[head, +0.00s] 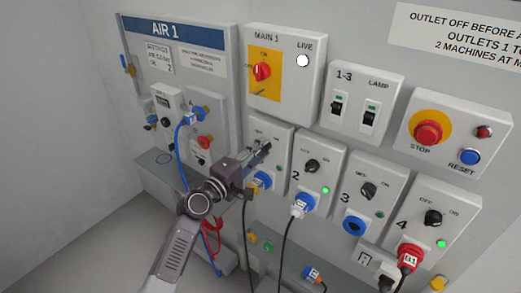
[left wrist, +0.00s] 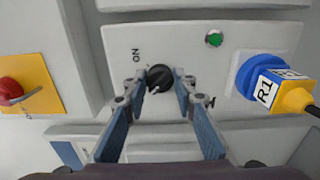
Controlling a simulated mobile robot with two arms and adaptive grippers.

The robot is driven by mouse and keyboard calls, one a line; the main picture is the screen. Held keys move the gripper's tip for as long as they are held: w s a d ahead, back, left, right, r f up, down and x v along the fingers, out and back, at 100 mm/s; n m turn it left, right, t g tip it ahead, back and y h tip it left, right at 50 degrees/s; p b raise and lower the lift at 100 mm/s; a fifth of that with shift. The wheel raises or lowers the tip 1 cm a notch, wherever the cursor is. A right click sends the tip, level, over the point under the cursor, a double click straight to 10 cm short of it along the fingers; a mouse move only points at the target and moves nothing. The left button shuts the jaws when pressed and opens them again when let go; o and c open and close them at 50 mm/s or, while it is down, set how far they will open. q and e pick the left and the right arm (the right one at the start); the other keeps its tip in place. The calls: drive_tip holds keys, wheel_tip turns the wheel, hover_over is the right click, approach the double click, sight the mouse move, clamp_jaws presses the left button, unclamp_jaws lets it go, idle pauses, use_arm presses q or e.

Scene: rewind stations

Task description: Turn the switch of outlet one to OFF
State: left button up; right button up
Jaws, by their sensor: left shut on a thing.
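The outlet one panel (head: 284,138) is the leftmost of the lower row in the head view. Its black switch knob is hidden there behind my left gripper (head: 262,152). The left wrist view shows the black knob (left wrist: 160,77) between the two fingertips of my left gripper (left wrist: 163,85), which is shut on it. The ON mark is just to the left of the knob; the setting of its pointer is hard to tell. My right gripper is not in view.
A blue socket (left wrist: 248,76) with a yellow plug (left wrist: 296,102) marked R1 sits beside the knob. Outlet two (head: 318,170) stands close to the right. The MAIN 1 panel (head: 310,90) is above. A blue hose (head: 179,150) hangs at the left.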

use_arm(q)
drive_tip(key=shift+f, duration=0.1)
drive_tip(key=o, duration=1.2)
drive_tip(key=shift+c, duration=0.2)
drive_tip(key=shift+a, duration=0.1)
drive_tip(key=v, duration=1.2)
